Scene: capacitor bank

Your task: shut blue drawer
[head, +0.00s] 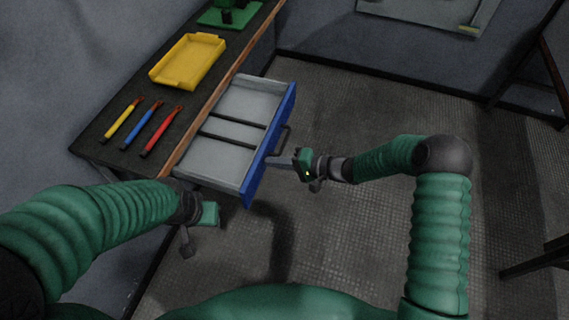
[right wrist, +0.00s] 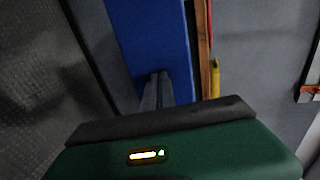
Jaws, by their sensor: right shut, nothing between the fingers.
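The blue drawer (head: 254,172) is pulled well out from the workbench, its grey inside showing and crossed by two dark bars. A dark handle (head: 286,138) stands on the outer side of its blue front. My right gripper (head: 270,161) is shut and empty, its fingertips at the blue front, near the handle's lower end. In the right wrist view the shut fingers (right wrist: 156,90) point at the blue front (right wrist: 152,40); I cannot tell whether they touch it. My left gripper (head: 187,248) hangs by the bench's near corner, apart from the drawer; its jaws are unclear.
On the dark bench top (head: 100,150) lie a yellow tool (head: 122,120), a blue tool (head: 143,126) and a red tool (head: 162,132). A yellow tray (head: 187,62) and a green object (head: 230,14) sit farther back.

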